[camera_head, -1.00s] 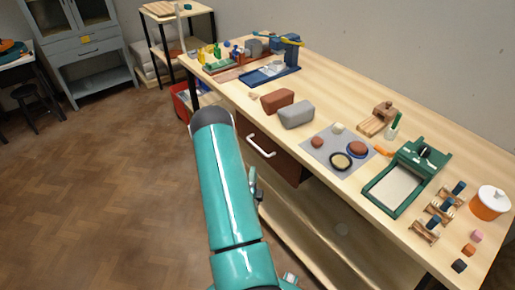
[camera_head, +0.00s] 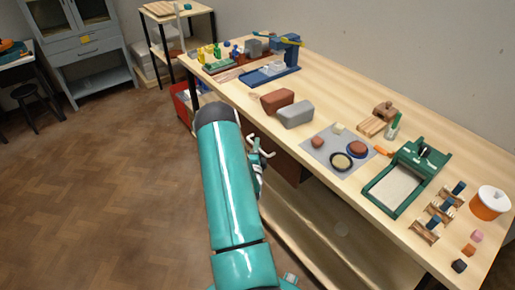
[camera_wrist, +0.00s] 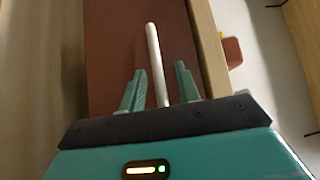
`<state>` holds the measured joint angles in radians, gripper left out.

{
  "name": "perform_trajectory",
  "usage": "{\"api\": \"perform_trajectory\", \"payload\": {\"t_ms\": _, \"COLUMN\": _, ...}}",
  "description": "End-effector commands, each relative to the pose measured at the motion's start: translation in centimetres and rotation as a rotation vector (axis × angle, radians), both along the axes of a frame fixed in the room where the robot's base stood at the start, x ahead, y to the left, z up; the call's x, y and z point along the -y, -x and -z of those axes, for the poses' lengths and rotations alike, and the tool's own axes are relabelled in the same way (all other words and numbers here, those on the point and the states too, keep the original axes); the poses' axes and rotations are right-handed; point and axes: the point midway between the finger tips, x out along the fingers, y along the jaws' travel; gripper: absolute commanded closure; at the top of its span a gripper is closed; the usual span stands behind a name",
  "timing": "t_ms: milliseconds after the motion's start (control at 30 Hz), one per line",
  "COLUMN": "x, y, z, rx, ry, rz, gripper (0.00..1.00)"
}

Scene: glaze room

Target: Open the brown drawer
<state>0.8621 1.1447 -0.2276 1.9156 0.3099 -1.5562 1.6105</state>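The brown drawer (camera_head: 287,163) sits under the wooden workbench top, its front partly hidden behind my arm. In the wrist view its brown front (camera_wrist: 110,50) fills the middle. Its pale bar handle (camera_wrist: 152,38) stands upright in that picture and reaches down between my fingers. My gripper (camera_wrist: 160,67) is open, with one green finger on each side of the handle. A gap shows on both sides, wider on the right. Whether the fingertips have reached the handle's depth is hard to tell.
The workbench top (camera_head: 340,115) carries a brown block (camera_head: 277,98), a grey block (camera_head: 295,114), a grey mat (camera_head: 320,153) and a green press frame (camera_head: 378,206). A lower shelf (camera_head: 325,240) lies beneath. The floor (camera_head: 90,180) to the left is clear.

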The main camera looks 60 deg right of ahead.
Motion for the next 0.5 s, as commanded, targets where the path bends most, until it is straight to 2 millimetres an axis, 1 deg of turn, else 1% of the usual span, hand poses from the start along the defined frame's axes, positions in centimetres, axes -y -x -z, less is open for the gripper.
{"api": "perform_trajectory", "payload": {"t_ms": 167, "x": 0.01, "y": 0.02, "z": 0.02, "rx": -0.001, "ry": 0.0, "rz": 0.0, "gripper": 0.68}}
{"api": "perform_trajectory", "payload": {"t_ms": 200, "x": 0.01, "y": 0.02, "z": 0.02, "rx": -0.001, "ry": 0.0, "rz": 0.0, "gripper": 0.7}}
{"api": "perform_trajectory", "payload": {"t_ms": 267, "x": 0.0, "y": 0.02, "z": 0.02, "rx": -0.001, "ry": 0.0, "rz": 0.0, "gripper": 0.81}}
{"api": "perform_trajectory", "payload": {"t_ms": 300, "x": 0.0, "y": 0.02, "z": 0.02, "rx": -0.001, "ry": 0.0, "rz": 0.0, "gripper": 0.89}}
{"api": "perform_trajectory", "payload": {"t_ms": 367, "x": -0.01, "y": 0.03, "z": 0.02, "rx": -0.001, "ry": 0.0, "rz": 0.0, "gripper": 1.0}}
{"api": "perform_trajectory", "payload": {"t_ms": 500, "x": -0.01, "y": 0.03, "z": 0.01, "rx": -0.001, "ry": 0.0, "rz": 0.0, "gripper": 1.0}}
